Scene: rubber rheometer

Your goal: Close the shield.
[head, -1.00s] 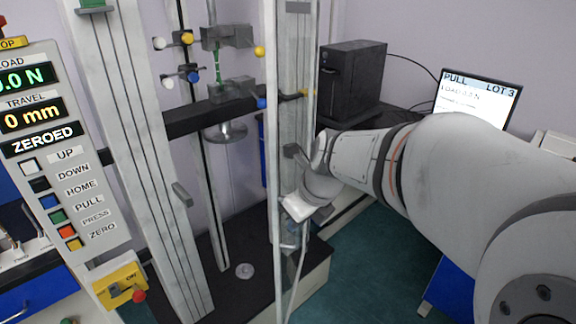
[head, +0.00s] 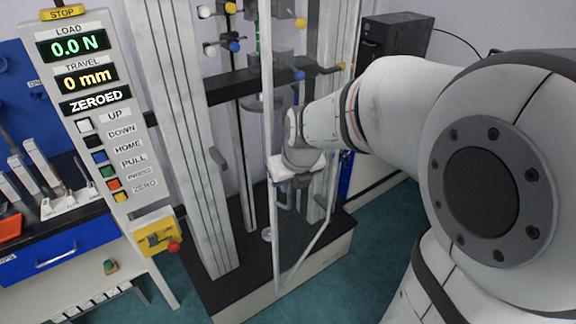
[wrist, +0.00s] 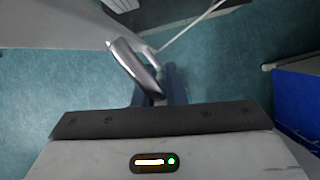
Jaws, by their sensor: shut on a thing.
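The shield (head: 275,242) is a clear panel with a thin pale frame, on the front of the testing machine. It stands swung out at an angle, its free edge in front of the gap between the two grey columns. My gripper (head: 288,190) is at that free edge, shut on the shield's handle. In the wrist view the handle (wrist: 128,60) is a curved shiny metal bar running down between my dark fingers (wrist: 158,90). The handle is mostly hidden by my wrist in the head view.
The control panel (head: 88,110) reads 0.0 N, 0 mm, ZEROED. A yellow switch box (head: 155,238) with a red knob hangs below it. Teal floor (head: 370,245) is clear at right.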

